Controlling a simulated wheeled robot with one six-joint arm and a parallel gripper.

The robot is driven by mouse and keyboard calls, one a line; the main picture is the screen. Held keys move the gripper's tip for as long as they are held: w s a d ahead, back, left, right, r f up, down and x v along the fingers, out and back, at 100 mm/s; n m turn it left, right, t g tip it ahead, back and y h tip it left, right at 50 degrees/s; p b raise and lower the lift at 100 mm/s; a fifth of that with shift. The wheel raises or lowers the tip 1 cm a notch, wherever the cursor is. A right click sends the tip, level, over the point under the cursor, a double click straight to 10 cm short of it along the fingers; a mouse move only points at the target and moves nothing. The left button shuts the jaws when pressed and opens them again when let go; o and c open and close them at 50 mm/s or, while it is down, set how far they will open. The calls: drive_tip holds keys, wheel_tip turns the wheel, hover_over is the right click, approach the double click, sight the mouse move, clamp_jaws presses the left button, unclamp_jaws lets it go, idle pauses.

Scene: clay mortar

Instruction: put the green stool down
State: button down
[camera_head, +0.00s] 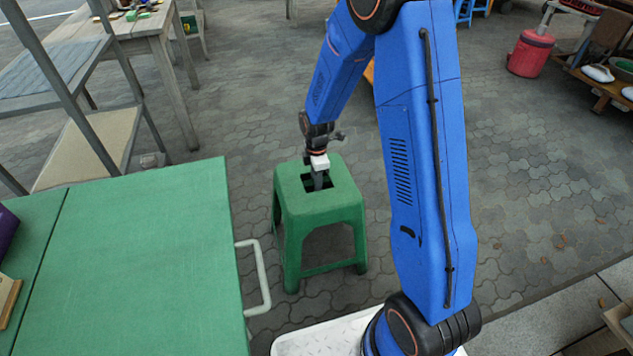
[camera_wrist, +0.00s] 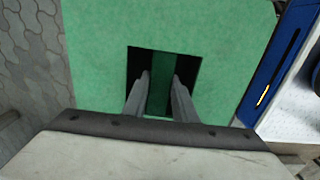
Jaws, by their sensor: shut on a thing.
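The green stool (camera_head: 335,212) stands upright in the middle of the head view, its legs close to the paving. I cannot tell whether its feet touch the ground. My gripper (camera_head: 319,181) points down into the dark opening in the seat. In the wrist view, the stool seat (camera_wrist: 220,45) fills the middle. The two fingers of my gripper (camera_wrist: 160,82) reach into the opening, one on each side of the green strip that crosses it, and are shut on it. The fingertips' lower ends are hidden in the opening.
A green tabletop (camera_head: 140,270) with a pale side handle (camera_head: 262,275) lies left of the stool. A grey shelf frame (camera_head: 85,110) and a wooden table (camera_head: 165,60) stand behind it. Open paving (camera_head: 540,170) extends to the right, with a red bucket (camera_head: 530,55) far back.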

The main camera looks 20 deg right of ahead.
drive_tip(key=c, duration=1.5)
unclamp_jaws()
drive_tip(key=shift+o, duration=0.2)
drive_tip(key=shift+r, duration=0.1)
wheel_tip(320, 180, up, 10)
drive_tip(key=shift+r, duration=0.15)
drive_tip(key=s+d+r+m+t, duration=0.2)
drive_tip(key=s+d+r+m, duration=0.2)
drive_tip(key=s+r+m, duration=0.85)
drive_tip(key=s+d+r+m+t, duration=0.1)
drive_tip(key=s+r, duration=0.3)
drive_tip(key=s, duration=0.6)
drive_tip(key=s+d+r+m+t, duration=0.1)
drive_tip(key=s+r+m, duration=0.3)
drive_tip(key=s, duration=0.7)
drive_tip(key=shift+d+r+t, duration=0.35)
drive_tip(key=shift+d+t, duration=0.05)
drive_tip(key=shift+d, duration=0.1)
